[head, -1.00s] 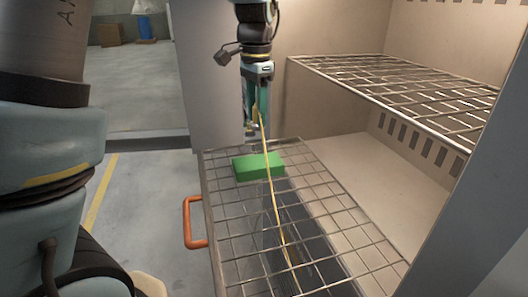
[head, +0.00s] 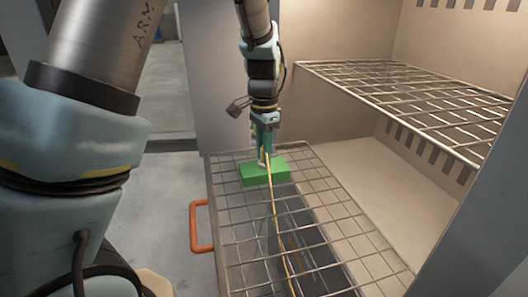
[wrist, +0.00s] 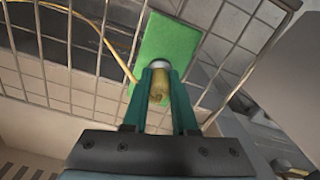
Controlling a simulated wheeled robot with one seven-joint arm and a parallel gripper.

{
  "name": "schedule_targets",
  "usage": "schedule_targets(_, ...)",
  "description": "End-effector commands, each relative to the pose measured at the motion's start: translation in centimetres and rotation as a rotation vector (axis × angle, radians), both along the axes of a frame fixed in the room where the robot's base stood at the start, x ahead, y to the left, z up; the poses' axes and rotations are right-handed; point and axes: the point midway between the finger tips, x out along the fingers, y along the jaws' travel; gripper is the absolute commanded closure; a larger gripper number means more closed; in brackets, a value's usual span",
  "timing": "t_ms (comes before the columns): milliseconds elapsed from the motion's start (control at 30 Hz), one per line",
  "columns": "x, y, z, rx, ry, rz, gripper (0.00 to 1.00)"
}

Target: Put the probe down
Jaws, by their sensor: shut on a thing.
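The probe (wrist: 159,88) is a small brass-coloured cylinder with a pale tip, held between the teal fingers of my gripper (wrist: 162,85) in the wrist view. A yellow cable (head: 276,225) runs from it across the wire shelf. In the head view my gripper (head: 265,155) points down over a green block (head: 265,173), which lies on the lower wire shelf (head: 235,225). The green block also shows behind the probe in the wrist view (wrist: 168,45). The probe's tip is at or just above the block; I cannot tell whether they touch.
An upper wire rack (head: 410,95) is to the right, beside the cabinet wall. The lower shelf has an orange handle (head: 201,226) on its left side. The shelf in front of the block is clear except for the cable.

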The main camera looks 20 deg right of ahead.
Motion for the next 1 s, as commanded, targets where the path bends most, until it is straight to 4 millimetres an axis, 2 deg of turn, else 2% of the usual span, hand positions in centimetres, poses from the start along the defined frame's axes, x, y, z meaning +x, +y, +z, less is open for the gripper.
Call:
schedule_targets(67, 0.0, 0.0, -0.1, 0.000, 0.000, 0.000, 1.00)
schedule_targets(100, 0.0, 0.0, -0.2, 0.000, 0.000, 0.000, 0.73)
schedule_targets(500, 0.0, 0.0, -0.1, 0.000, 0.000, 0.000, 0.28)
schedule_targets(833, 0.0, 0.0, 0.3, -0.001, 0.000, -0.001, 0.27)
schedule_targets(1000, 0.1, -0.2, 2.7, -0.006, -0.003, -0.001, 0.27)
